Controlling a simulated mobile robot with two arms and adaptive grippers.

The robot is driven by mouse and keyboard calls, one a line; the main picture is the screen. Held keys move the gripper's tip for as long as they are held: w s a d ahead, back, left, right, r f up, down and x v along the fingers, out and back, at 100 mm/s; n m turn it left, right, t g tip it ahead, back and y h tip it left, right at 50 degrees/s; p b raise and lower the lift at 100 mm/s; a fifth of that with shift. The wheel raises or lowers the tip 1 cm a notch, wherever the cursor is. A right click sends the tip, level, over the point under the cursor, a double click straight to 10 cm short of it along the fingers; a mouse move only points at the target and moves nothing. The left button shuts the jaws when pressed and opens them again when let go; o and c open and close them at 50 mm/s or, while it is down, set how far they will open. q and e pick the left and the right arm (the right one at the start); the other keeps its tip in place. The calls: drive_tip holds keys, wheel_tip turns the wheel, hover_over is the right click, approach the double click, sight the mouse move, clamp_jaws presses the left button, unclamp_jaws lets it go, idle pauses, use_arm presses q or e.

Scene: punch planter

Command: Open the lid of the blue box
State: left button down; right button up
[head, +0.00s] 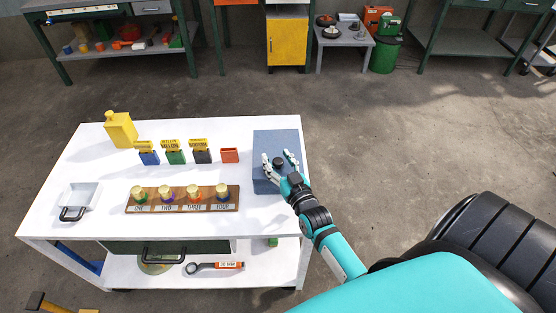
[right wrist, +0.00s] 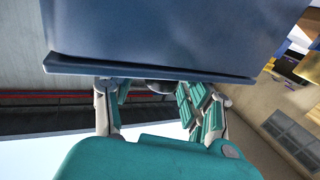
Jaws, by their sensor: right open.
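The blue box (head: 275,143) stands at the right end of the white table, and its lid looks closed. A dark round knob (head: 278,162) is on the lid. My right gripper (head: 280,160) is open over the box, with one finger on each side of the knob. I cannot tell whether the fingers touch it. In the right wrist view the blue box (right wrist: 170,30) fills the top with its lid edge below, and my right gripper's fingers (right wrist: 155,105) spread beyond that edge. The knob (right wrist: 160,87) is partly hidden there. My left gripper is not in view.
A small red container (head: 229,155) is closest to the box. Floor is free to the right.

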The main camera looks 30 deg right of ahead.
clamp_jaws()
drive_tip(key=shift+w+f, duration=0.1)
drive_tip(key=shift+f, duration=0.05)
idle(0.4)
